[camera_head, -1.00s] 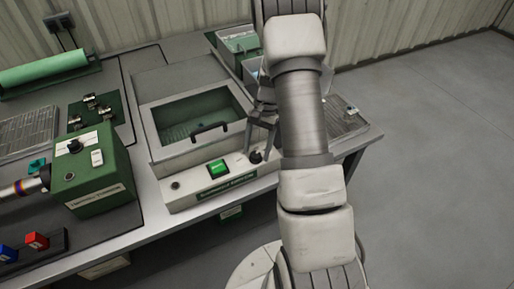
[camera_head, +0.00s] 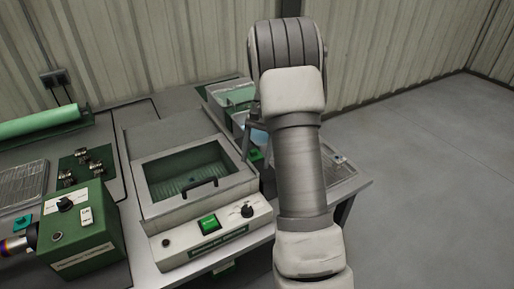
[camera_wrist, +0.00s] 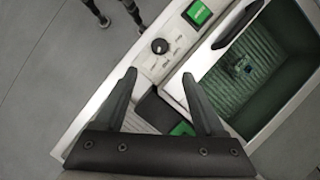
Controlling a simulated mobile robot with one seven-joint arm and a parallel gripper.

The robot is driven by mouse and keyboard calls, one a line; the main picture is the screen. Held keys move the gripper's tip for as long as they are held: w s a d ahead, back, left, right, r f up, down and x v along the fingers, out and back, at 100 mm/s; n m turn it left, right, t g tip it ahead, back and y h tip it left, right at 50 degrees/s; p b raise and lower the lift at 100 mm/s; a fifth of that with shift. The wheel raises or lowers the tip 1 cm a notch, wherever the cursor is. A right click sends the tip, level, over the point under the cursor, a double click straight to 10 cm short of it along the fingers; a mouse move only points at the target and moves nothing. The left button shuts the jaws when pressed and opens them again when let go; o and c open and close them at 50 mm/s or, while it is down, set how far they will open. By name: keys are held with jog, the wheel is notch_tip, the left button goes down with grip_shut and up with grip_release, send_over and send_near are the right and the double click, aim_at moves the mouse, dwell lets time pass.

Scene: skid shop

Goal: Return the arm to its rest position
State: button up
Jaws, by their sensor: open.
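My gripper (camera_wrist: 155,98) is open in the wrist view, its two dark fingers spread with nothing between them. Below the fingers are the bench and the right end of a white machine (camera_wrist: 150,70) with a black knob. In the head view my arm rises in front of the bench's right side and hides part of it. The gripper is mostly behind the arm there, near the right side of the machine (camera_head: 160,215). The machine has a lidded basin with a dark handle (camera_head: 201,188) and a lit green switch (camera_head: 209,224).
A green control box (camera_head: 78,228) stands left of the machine. A green roll (camera_head: 40,122) lies at the back left. The floor on the right is clear.

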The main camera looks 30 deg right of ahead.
jog(key=shift+v, duration=0.95)
jog(key=s+a+r+n+t+h+p, duration=0.1)
jog(key=s+a+r+n+t, duration=0.1)
jog(key=s+a+r, duration=0.4)
jog(key=s+a+r+n+t+h, duration=0.1)
jog(key=s+a+r+n, duration=0.3)
jog(key=r, duration=0.5)
jog(key=s+a+r+n+t+h+p, duration=0.1)
jog(key=s+a+r+n+t, duration=0.1)
jog(key=s+a+n+t, duration=0.2)
jog(key=s+a+t, duration=0.1)
jog(key=s+a, duration=0.2)
jog(key=s, duration=0.5)
jog(key=shift+s+n+h, duration=0.3)
jog(key=shift+a+r, duration=0.1)
